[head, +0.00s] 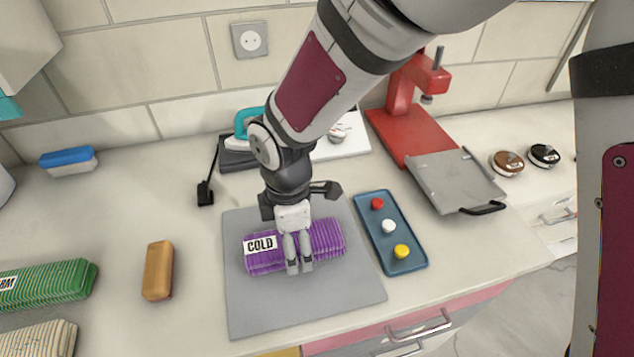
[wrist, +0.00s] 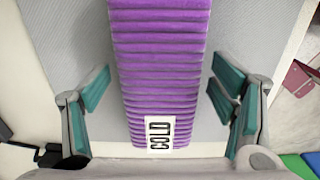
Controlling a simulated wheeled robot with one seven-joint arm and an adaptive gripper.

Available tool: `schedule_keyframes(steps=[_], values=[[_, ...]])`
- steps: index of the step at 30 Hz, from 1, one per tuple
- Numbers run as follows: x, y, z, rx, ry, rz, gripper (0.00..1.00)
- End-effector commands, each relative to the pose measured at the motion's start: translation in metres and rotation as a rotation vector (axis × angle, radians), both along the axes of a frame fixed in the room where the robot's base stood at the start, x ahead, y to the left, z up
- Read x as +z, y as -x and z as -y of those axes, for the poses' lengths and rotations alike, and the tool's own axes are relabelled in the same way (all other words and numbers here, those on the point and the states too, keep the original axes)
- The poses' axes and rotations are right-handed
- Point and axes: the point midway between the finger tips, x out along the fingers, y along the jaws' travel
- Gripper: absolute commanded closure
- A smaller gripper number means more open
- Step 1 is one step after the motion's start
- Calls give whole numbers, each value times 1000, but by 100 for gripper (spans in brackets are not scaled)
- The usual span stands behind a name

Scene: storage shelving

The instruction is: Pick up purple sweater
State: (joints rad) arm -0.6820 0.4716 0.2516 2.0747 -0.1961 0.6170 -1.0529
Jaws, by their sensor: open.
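The purple sweater (head: 325,236) is folded into a ribbed block with a white COLD label at its left end. It lies on a grey mat (head: 250,310) on the counter. My gripper (head: 298,266) is over the sweater in the head view and hides part of its middle. In the wrist view the sweater (wrist: 162,60) runs down the middle between the teal finger pads of my gripper (wrist: 158,92). The fingers are spread, one on each side, with gaps to the sweater. Whether the fingertips reach the mat is hard to tell.
A blue tray (head: 407,266) with red, white and yellow buttons lies right of the mat. A brown block (head: 158,270) and a green folded garment (head: 45,285) lie left. A red press (head: 402,130) with a grey plate stands behind right. A teal-handled iron (head: 245,125) is behind my arm.

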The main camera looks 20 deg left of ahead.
Motion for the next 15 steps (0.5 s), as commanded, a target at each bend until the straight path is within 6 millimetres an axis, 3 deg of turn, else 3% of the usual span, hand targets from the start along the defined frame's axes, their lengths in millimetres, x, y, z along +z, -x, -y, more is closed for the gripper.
schedule_keyframes(steps=[9, 15], values=[[-6, 0, 0, 0, 0, 0, 22], [-6, 0, 0, 0, 0, 0, 67]])
